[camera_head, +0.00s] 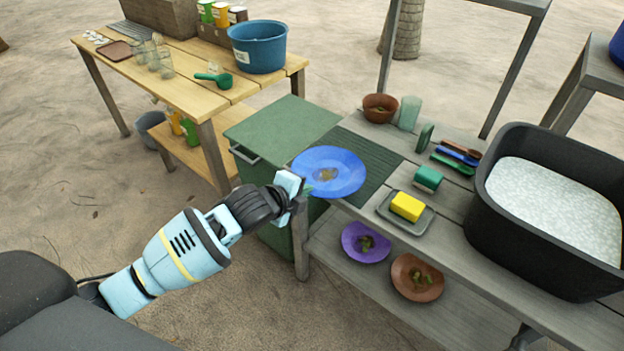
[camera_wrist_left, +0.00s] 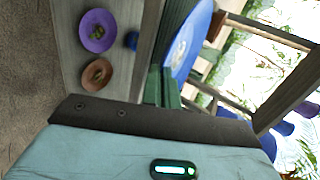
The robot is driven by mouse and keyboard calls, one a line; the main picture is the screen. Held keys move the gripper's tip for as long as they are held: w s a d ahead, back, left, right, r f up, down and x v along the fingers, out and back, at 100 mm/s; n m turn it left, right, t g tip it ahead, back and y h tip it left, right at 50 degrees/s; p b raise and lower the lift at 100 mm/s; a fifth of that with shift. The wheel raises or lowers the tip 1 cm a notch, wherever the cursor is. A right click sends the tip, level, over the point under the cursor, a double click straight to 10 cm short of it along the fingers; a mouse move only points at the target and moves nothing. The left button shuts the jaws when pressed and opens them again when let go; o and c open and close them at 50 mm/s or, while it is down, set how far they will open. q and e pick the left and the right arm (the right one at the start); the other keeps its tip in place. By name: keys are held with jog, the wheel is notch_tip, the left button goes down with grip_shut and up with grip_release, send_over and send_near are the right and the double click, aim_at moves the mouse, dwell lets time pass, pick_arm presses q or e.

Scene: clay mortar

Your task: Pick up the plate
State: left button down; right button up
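A blue plate (camera_head: 328,171) with brown scraps in its middle is at the left end of the grey table, over a dark ribbed drainboard (camera_head: 372,163). The blue plate also shows in the left wrist view (camera_wrist_left: 187,42). My left gripper (camera_head: 291,186) is at the plate's near left edge; whether it touches the rim cannot be told. Its fingers are mostly hidden, so its opening is unclear. A purple plate (camera_head: 366,242) and a brown plate (camera_head: 417,277), both with green scraps, lie on the lower shelf. My right gripper is not in view.
A green cabinet (camera_head: 283,125) stands left of the grey table. A yellow sponge (camera_head: 407,206) on a grey tray, a green sponge (camera_head: 428,178), brushes, a brown bowl (camera_head: 380,107) and a large black tub (camera_head: 487,219) occupy the grey table. A wooden table (camera_head: 190,88) stands behind left.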

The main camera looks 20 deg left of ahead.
pick_arm(q)
jog(key=s+r, duration=0.1)
jog(key=s, duration=0.9)
jog(key=s+r+n+y, duration=0.1)
jog(key=s+r, duration=0.1)
jog(key=r, duration=0.4)
jog(key=s+a+r+n+y, duration=0.1)
jog(key=s+r+n+y, duration=0.1)
jog(key=r, duration=0.5)
jog(key=shift+s+a+r, duration=0.15)
jog(key=shift+s+a, duration=0.15)
jog(key=shift+s, duration=0.4)
